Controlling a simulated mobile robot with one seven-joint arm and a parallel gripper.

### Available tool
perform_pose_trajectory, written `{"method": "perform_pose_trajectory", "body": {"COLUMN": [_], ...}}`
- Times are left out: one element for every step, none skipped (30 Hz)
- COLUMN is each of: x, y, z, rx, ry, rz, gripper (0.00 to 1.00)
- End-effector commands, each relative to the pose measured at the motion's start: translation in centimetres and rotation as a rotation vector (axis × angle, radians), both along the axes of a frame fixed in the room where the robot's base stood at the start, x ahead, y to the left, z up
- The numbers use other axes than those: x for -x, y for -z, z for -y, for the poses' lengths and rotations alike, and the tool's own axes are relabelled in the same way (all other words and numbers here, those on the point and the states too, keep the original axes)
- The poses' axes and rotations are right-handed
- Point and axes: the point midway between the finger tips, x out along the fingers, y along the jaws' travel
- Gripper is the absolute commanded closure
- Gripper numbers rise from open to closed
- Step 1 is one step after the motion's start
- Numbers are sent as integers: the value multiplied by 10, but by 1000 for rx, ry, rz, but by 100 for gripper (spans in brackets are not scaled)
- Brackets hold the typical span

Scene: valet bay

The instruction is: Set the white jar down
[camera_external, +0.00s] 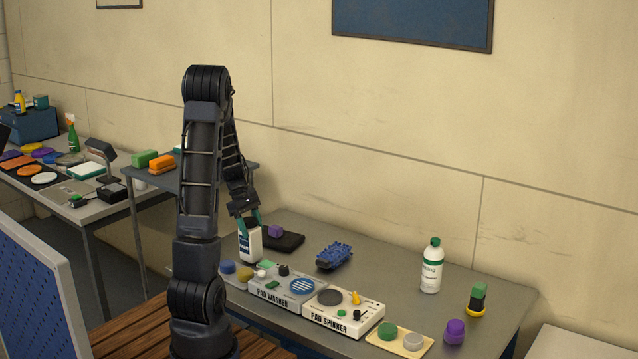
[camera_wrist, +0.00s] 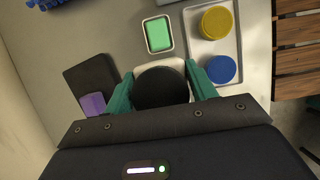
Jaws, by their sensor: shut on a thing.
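The white jar (camera_external: 250,246) is upright between the teal fingers of my gripper (camera_external: 247,220), at the left end of the grey table (camera_external: 395,290). In the wrist view its dark round top (camera_wrist: 162,88) and a little of its white body show between the fingertips of my gripper (camera_wrist: 161,92). The gripper is shut on the jar. The jar's base is at or close to the tabletop; I cannot tell whether it touches.
A black pad (camera_wrist: 92,72) with a purple block (camera_wrist: 93,104) lies close left. A green block in a white dish (camera_wrist: 147,36) and a tray (camera_wrist: 213,48) with yellow and blue discs are close by. The pad washer (camera_external: 288,291), pad spinner (camera_external: 343,317) and blue brush (camera_external: 334,256) stand further right.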

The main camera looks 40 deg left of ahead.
Motion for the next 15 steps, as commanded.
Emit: {"method": "perform_pose_trajectory", "body": {"x": [0, 0, 0, 0, 0, 0, 0, 0, 0, 0, 0, 0, 0, 0, 0], "y": [4, 5, 6, 6, 6, 6, 5, 5, 6, 6, 6, 7, 8, 9, 8], "z": [0, 0, 0, 0, 0, 0, 0, 0, 0, 0, 0, 0, 0, 0, 0], "rx": [0, 0, -1, -1, -1, -1, -1, -1, -1, -1, -1, 0, 0, 0, 0], "ry": [-2, -2, -1, -2, -2, -2, -2, -2, -2, -2, -1, -1, -1, -1, -1], "rz": [-1, 0, 1, 1, 1, 1, 1, 1, 1, 1, 1, 1, 1, 1, 1], "gripper": [100, 100, 100, 100, 100, 100, 100, 100, 100, 100, 100, 100, 100, 42, 34]}}
